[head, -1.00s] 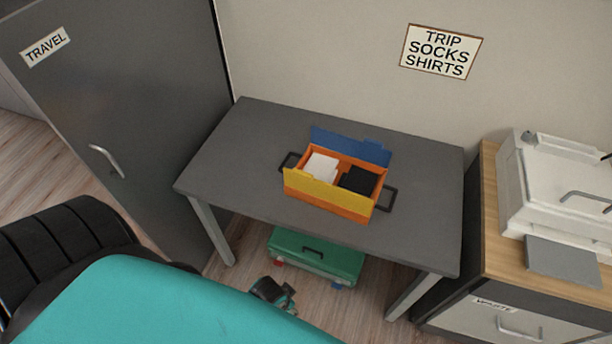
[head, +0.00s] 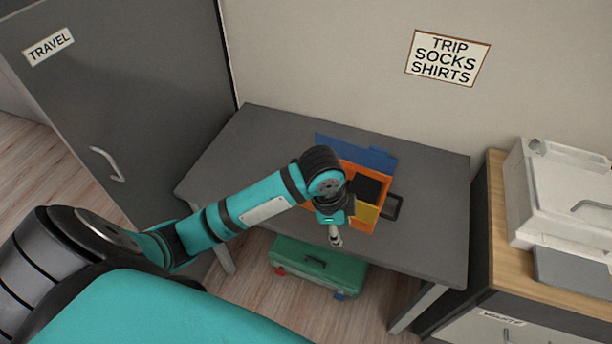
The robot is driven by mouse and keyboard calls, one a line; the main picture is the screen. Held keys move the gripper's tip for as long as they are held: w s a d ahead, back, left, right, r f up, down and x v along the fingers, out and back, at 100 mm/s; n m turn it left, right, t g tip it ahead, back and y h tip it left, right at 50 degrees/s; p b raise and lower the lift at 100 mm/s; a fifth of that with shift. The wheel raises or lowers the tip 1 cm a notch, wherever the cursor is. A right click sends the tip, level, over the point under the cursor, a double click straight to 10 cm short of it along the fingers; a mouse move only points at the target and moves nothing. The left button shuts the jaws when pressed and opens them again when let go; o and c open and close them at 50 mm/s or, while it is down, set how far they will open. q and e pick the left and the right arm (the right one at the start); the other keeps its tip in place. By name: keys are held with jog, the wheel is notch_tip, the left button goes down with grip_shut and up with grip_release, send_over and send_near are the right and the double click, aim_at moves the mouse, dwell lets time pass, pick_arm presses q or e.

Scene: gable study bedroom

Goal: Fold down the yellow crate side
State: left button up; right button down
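The orange crate (head: 386,181) stands on the grey table. Its yellow side (head: 366,212) faces me and looks upright; my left arm covers its left part. The blue side (head: 355,151) at the back leans outward. Black contents (head: 368,188) show inside; the left half of the crate is hidden behind my arm. My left gripper (head: 336,238) hangs in front of the crate, near the yellow side, pointing down. Its fingers look close together, but they are too small to tell, and I cannot tell whether it touches the side. My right gripper is not in view.
The grey table (head: 262,127) has free room left and right of the crate. A green case (head: 318,264) lies on the floor below. A grey cabinet (head: 130,90) stands left; a wooden-topped drawer unit (head: 506,262) with a white case (head: 560,190) stands right.

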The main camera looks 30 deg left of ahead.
pick_arm(q)
jog(key=w+a+r+m+g+y, duration=0.1)
jog(key=w+a+r+m, duration=0.1)
jog(key=w+a+r, duration=0.45)
jog(key=w+a+r+m+g+y, duration=0.1)
jog(key=w+a+r, duration=0.2)
jog(key=a+r, duration=0.6)
jog(key=f, duration=0.5)
jog(key=f+p, duration=0.1)
jog(key=f, duration=1.1)
jog(key=shift+w+d+f, duration=0.15)
jog(key=shift+d+f, duration=0.05)
jog(key=shift+d, duration=0.05)
grip_shut()
